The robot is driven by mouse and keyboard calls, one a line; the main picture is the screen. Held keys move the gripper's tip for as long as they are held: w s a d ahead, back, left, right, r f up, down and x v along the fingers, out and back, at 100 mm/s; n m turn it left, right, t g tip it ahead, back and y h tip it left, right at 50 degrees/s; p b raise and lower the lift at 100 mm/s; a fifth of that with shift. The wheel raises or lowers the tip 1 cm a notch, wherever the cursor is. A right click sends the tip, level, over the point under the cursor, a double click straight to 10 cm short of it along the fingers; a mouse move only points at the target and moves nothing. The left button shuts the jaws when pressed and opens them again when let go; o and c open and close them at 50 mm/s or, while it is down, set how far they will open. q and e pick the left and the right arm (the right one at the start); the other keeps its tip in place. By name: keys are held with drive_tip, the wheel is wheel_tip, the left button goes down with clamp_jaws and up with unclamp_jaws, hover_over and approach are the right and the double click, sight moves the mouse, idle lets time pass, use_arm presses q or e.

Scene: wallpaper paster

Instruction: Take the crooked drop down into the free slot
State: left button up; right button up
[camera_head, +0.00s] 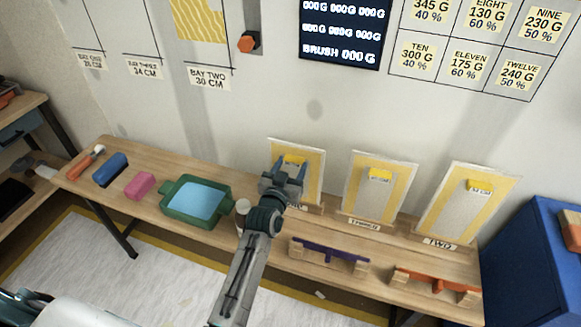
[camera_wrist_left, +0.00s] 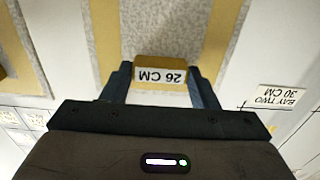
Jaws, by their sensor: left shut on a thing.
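My left gripper (camera_head: 290,168) is shut on the yellow tab of the leftmost drop panel (camera_head: 313,172), which is grey with yellow edges. In the left wrist view, the tab (camera_wrist_left: 160,72) reads 26 CM and sits between the fingers (camera_wrist_left: 160,88). The panel is at the back of the bench; my gripper hides part of it and its label. Two similar panels stand to its right, a middle one (camera_head: 378,195) and one marked TWO (camera_head: 462,215). A yellow wavy-patterned piece (camera_head: 198,20) is on the wall above BAY TWO. I see no clearly empty slot. My right gripper is not in view.
On the wooden bench (camera_head: 160,165) are a green tray (camera_head: 172,211) with blue contents, a white cup (camera_head: 242,207), a pink block (camera_head: 139,186) and a blue block (camera_head: 110,170). Purple (camera_head: 328,252) and orange (camera_head: 440,281) bars lie in front. A blue cabinet (camera_head: 525,255) stands right.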

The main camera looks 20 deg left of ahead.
use_arm(q)
drive_tip(key=shift+f+b, duration=0.65)
drive_tip(key=shift+f, duration=0.25)
drive_tip(key=o, duration=1.1)
drive_tip(key=shift+f, duration=0.1)
